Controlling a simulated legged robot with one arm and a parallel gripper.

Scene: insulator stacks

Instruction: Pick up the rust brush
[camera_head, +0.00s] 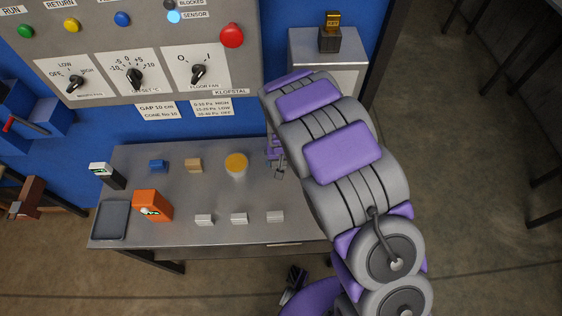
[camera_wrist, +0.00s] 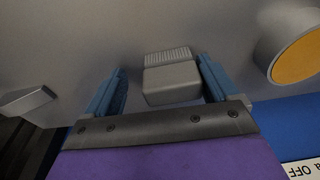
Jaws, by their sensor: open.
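The likely rust brush is a small grey block with a ridged, bristle-like end (camera_wrist: 170,78). In the wrist view it lies on the grey tabletop, between the blue fingers of my gripper (camera_wrist: 160,88). My gripper is open; a gap shows on either side of the block, wider on the left. I cannot tell whether the fingertips are down at its height. In the head view my gripper (camera_head: 276,158) is over the table's back right, just right of the jar with the orange-yellow top (camera_head: 236,163). The brush is not clearly visible there, behind my gripper and arm.
The jar also shows in the wrist view (camera_wrist: 297,55), to the right. Another grey block (camera_wrist: 27,101) lies at the left. The table (camera_head: 130,225) also holds three pale blocks (camera_head: 239,217), an orange box (camera_head: 152,205) and a dark tray (camera_head: 111,220). A control panel (camera_head: 215,80) stands behind.

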